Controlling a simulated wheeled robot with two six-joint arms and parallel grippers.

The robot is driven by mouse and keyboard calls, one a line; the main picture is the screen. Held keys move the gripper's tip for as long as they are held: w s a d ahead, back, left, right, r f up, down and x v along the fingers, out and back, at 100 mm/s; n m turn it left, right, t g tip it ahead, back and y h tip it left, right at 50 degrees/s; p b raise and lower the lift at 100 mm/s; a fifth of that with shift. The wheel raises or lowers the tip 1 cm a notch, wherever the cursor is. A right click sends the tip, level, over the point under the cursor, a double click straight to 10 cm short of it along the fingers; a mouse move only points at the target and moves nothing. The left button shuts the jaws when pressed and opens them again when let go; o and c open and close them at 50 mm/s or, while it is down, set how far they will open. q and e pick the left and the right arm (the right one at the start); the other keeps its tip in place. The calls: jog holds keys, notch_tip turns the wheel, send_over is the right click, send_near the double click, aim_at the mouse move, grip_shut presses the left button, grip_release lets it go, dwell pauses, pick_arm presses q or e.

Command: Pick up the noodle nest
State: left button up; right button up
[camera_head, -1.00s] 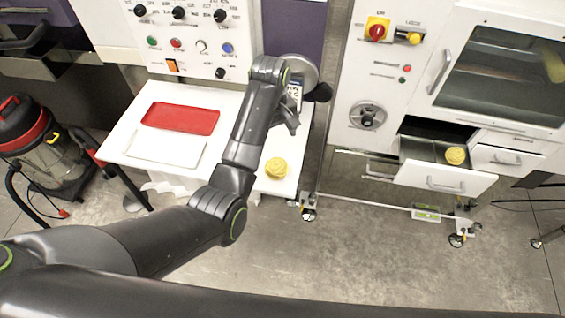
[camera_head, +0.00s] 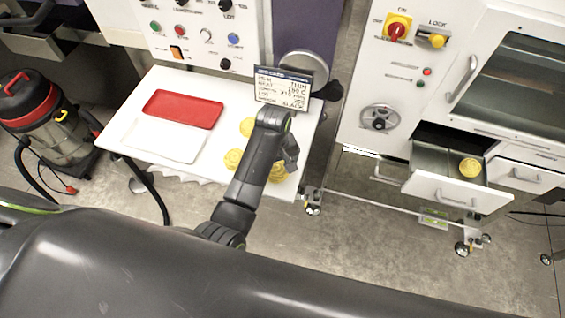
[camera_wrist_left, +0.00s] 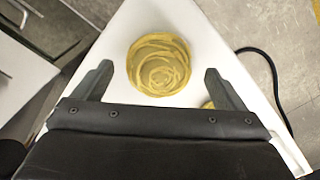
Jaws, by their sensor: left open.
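Yellow, coiled noodle nests lie on the white worktop. One (camera_head: 247,126) is towards the back, one (camera_head: 233,159) is left of my forearm, and one (camera_head: 277,172) is partly hidden by my left gripper (camera_head: 290,158). In the left wrist view a round nest (camera_wrist_left: 158,62) sits ahead of my left gripper (camera_wrist_left: 158,72), roughly centred between its open fingers. Whether the fingers are level with it cannot be told. Part of another nest (camera_wrist_left: 207,104) shows by the right finger. My right gripper is out of view.
A red tray (camera_head: 183,108) and a white tray (camera_head: 165,140) lie on the worktop (camera_head: 222,95) at the left. An open drawer (camera_head: 455,195) at the right holds another nest (camera_head: 470,167). A red vacuum (camera_head: 35,115) stands far left.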

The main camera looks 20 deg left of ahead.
pick_arm(q)
jog(key=shift+w+f, duration=0.2)
jog(key=shift+f, duration=0.25)
jog(key=shift+w+f, duration=0.2)
jog(key=shift+f, duration=0.25)
jog(key=shift+s+r, duration=0.2)
jog(key=shift+s, duration=0.15)
jog(key=shift+c, duration=0.7)
jog(key=shift+s, duration=0.1)
jog(key=c, duration=1)
jog(key=shift+w, duration=0.2)
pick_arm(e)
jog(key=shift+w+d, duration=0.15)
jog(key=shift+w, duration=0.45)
